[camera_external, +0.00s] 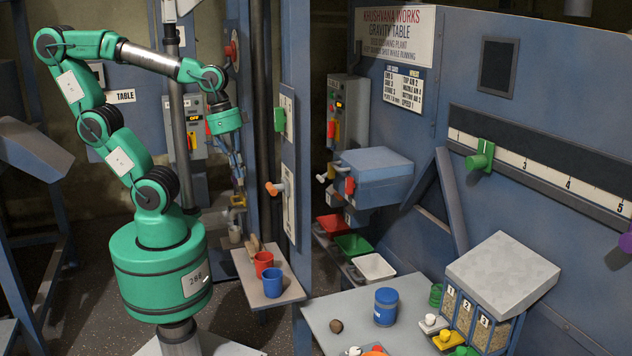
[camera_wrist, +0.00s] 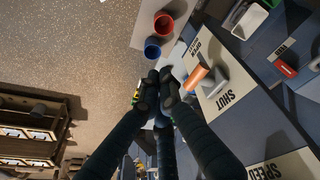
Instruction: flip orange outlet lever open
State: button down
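The orange outlet lever (camera_external: 275,188) is a short orange handle on a grey pivot, sticking out from a white plate on the blue post. In the wrist view the orange lever (camera_wrist: 196,77) lies just right of my fingertips. Its plate (camera_wrist: 222,100) reads OPEN at the upper end and SHUT at the lower end. My gripper (camera_wrist: 160,77) has its dark fingertips together with nothing seen between them. In the external view my gripper (camera_external: 236,165) hangs left of and slightly above the lever. Whether a fingertip touches the lever is not clear.
A red cup (camera_external: 263,263) and a blue cup (camera_external: 272,283) stand on a shelf below the lever. A green handle (camera_external: 280,119) sits higher on the same post. The blue post (camera_external: 297,60) stands right of my arm. Open floor lies around my base.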

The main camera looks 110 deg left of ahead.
jog(key=s+a+r+n+g+h+p, duration=0.1)
jog(key=s+a+r+n+p, duration=0.1)
jog(key=a+r+n+p, duration=0.3)
jog(key=s+a+r+h+p, duration=0.1)
jog(key=s+a+r+p, duration=0.1)
jog(key=s+a+p, duration=0.3)
jog(key=w+a+f+n+t+b, duration=0.25)
jog(key=w+a+f+n, duration=0.3)
jog(key=w+a, duration=0.35)
jog(key=w+a+f+n+t+b, duration=0.4)
jog(key=w+a+f+n+b, duration=0.1)
jog(key=w+a+f+n, duration=0.55)
jog(key=w+a+f+n+y+b, duration=0.15)
jog(key=a+f+n, duration=0.3)
jog(key=f, duration=0.65)
jog(key=w+a+f+n+y+b, duration=0.1)
jog(key=a+f+n+y+b, duration=0.25)
jog(key=f, duration=0.85)
jog(key=s+a+f+n+t+y, duration=0.1)
jog(key=s+a+f+n, duration=0.4)
jog(key=a, duration=0.4)
jog(key=s+a+r+n+y+b, duration=0.1)
jog(key=s+a+n+y, duration=0.4)
jog(key=a, duration=0.5)
jog(key=s+n, duration=0.2)
jog(key=s, duration=0.1)
jog(key=shift+s+a+r, duration=0.2)
jog(key=shift+a+r, duration=0.05)
jog(key=shift+w+f+g, duration=0.1)
jog(key=shift+g, duration=0.15)
